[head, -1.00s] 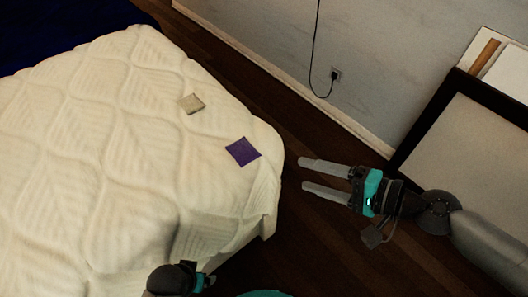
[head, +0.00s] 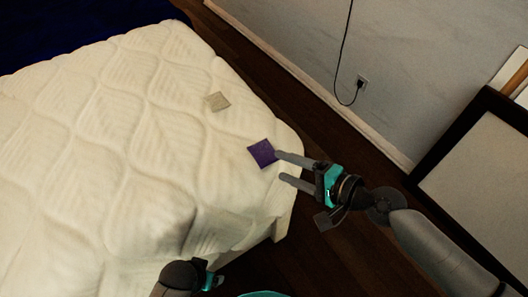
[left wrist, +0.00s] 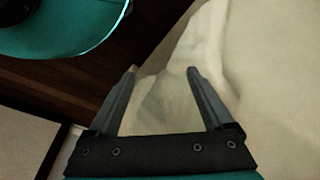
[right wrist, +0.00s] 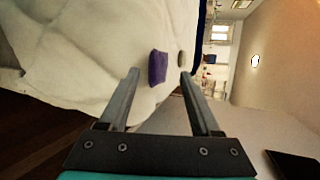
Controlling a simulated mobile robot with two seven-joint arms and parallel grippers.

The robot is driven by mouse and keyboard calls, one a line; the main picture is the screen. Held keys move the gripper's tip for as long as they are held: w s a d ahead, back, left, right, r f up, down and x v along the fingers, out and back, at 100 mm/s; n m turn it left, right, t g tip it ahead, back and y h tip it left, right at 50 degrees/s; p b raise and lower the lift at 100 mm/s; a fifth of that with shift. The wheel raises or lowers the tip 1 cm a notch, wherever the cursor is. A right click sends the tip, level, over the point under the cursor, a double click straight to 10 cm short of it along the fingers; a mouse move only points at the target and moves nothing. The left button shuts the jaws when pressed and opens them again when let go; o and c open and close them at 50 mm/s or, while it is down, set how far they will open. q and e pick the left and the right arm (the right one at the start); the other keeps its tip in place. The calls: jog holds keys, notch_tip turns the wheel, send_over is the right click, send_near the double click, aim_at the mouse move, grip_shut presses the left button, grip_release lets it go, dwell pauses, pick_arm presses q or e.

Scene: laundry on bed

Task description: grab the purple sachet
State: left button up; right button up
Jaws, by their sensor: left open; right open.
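The purple sachet (head: 262,153) is a small flat square lying on the white bed (head: 120,140) near its right edge. It also shows in the right wrist view (right wrist: 157,68), ahead of and between the fingers. My right gripper (head: 279,165) is open and empty, with its fingertips at the bed's edge close to the sachet's right side. In the head view one fingertip appears to reach the sachet; I cannot tell whether they touch. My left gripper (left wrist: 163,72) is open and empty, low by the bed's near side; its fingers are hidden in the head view.
A beige sachet (head: 217,101) lies on the bed beyond the purple one. A dark blue cover (head: 80,25) is at the far end. A wall with a socket and cord (head: 361,82) and a leaning dark frame (head: 432,150) stand right. Dark floor lies between.

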aim_at(270, 162)
jog(key=x, duration=0.2)
jog(key=b+x, duration=0.1)
jog(key=x, duration=0.1)
jog(key=shift+f, duration=0.35)
pick_arm(q)
jog(key=shift+w+d+r, duration=0.15)
jog(key=shift+w+r, duration=0.6)
jog(key=shift+r, duration=0.35)
pick_arm(e)
grip_shut()
